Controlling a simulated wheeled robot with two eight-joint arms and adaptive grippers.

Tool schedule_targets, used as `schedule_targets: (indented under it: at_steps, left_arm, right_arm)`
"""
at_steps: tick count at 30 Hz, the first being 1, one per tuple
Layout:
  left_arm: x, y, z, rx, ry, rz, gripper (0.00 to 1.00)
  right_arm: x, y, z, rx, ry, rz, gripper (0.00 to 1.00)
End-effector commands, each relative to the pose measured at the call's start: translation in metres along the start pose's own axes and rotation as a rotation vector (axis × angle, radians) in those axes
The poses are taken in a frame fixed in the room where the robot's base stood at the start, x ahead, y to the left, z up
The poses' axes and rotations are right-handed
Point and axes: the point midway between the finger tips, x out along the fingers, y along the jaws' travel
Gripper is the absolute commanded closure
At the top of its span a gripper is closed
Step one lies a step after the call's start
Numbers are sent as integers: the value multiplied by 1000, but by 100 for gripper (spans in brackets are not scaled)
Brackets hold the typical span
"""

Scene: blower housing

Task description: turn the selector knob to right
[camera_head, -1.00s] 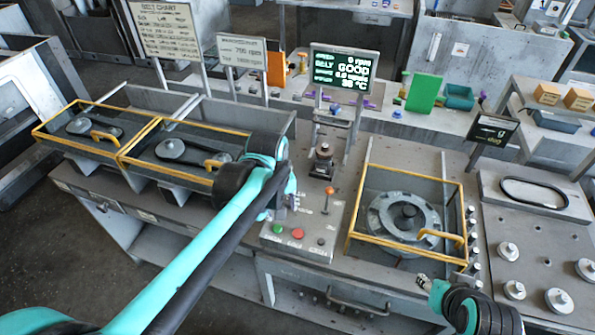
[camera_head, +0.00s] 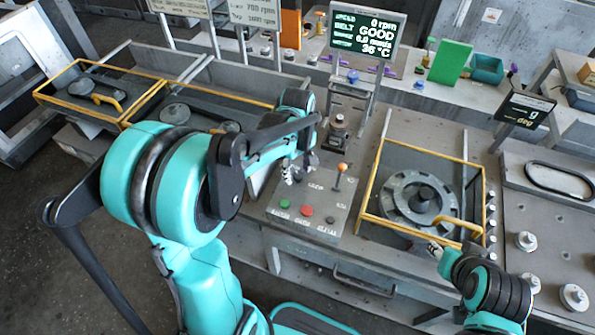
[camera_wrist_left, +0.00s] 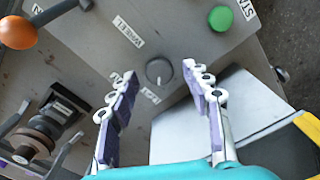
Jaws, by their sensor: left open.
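The selector knob (camera_wrist_left: 159,71), a small dark grey round knob with a light line, sits on the grey control panel (camera_wrist_left: 97,40) in the left wrist view. My left gripper (camera_wrist_left: 158,68) is open, one finger on each side of the knob in that view, with no contact visible. In the head view my left gripper (camera_head: 293,171) is over the panel's upper left part; I cannot make out the knob clearly there. My right gripper (camera_head: 435,249) is at the lower right beside the yellow-framed guard; its jaws are too small to read.
The panel carries an orange-tipped lever (camera_head: 341,167), a green button (camera_head: 284,203), a red button (camera_head: 306,210) and a dark knob (camera_head: 330,219). A yellow-framed guard (camera_head: 372,190) stands to the right. A display (camera_head: 366,32) is behind.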

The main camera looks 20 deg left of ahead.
Motion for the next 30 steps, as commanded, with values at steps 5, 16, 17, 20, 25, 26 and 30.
schedule_targets:
  at_steps: [5, 16, 17, 20, 25, 26, 30]
  left_arm:
    - [1, 0, 0, 0, 0, 0, 51]
    - [1, 0, 0, 1, 0, 0, 100]
    - [1, 0, 0, 1, 0, 0, 100]
    - [1, 0, 0, 7, 0, 0, 100]
    - [0, 0, 0, 47, 0, 0, 100]
    - [0, 0, 0, 60, 0, 0, 100]
    - [0, 0, 0, 139, 0, 0, 100]
  right_arm:
    - [0, 0, 0, 0, 0, 0, 60]
    - [0, 0, 0, 0, 0, 0, 60]
    - [0, 0, 0, 0, 0, 0, 60]
    - [0, 0, 0, 0, 0, 0, 60]
    - [-1, 0, -1, 0, 0, 0, 60]
    - [-1, 0, -1, 0, 0, 0, 60]
    - [-2, 0, -1, 0, 0, 0, 60]
